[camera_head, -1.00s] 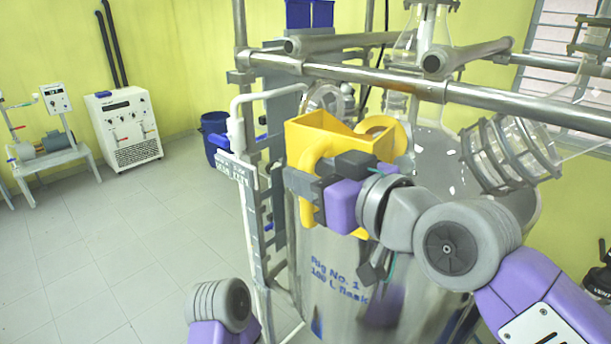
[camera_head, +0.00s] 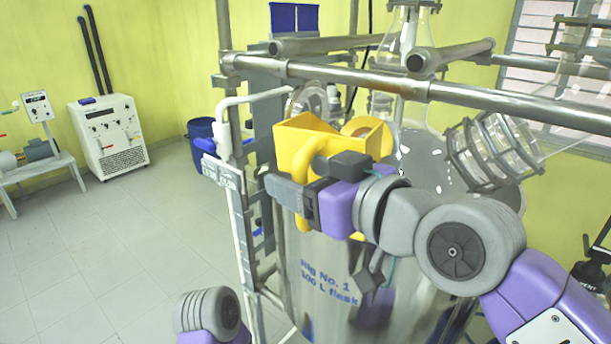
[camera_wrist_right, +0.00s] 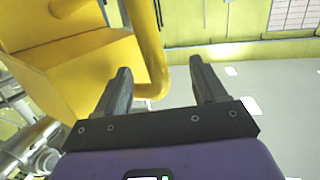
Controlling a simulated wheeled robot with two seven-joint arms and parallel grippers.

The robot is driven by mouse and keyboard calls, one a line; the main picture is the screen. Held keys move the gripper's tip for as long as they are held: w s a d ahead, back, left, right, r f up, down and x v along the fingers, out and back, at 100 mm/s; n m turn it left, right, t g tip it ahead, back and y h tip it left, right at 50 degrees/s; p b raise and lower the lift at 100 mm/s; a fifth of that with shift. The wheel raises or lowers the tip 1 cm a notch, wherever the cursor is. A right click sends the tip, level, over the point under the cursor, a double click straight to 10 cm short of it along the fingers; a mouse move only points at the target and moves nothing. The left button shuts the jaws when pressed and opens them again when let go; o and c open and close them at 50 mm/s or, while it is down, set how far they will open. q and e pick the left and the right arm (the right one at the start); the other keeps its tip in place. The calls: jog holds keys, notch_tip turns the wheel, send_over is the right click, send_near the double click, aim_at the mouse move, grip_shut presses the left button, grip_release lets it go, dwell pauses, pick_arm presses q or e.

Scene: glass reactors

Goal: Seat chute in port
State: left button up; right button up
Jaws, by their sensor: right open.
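My right gripper (camera_head: 310,185) is open in front of the chute's handle. In the right wrist view, the handle (camera_wrist_right: 150,45) runs down beyond the open fingers (camera_wrist_right: 162,85), nearer the left finger. Only a link of my left arm shows at the bottom; its gripper is out of view.
Metal frame bars (camera_head: 450,92) cross above the flask. A caged glass part (camera_head: 490,150) hangs at the right. A white upright ladder-like frame (camera_head: 238,215) stands left of the flask. The floor (camera_head: 130,240) to the left is clear.

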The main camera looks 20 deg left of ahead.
jog(key=shift+f, duration=0.1)
jog(key=shift+d, duration=0.1)
jog(key=shift+s+d, duration=0.15)
jog(key=shift+d, duration=0.1)
jog(key=b+v, duration=0.2)
jog(key=v, duration=0.5)
jog(key=shift+a, duration=0.1)
dwell(0.3)
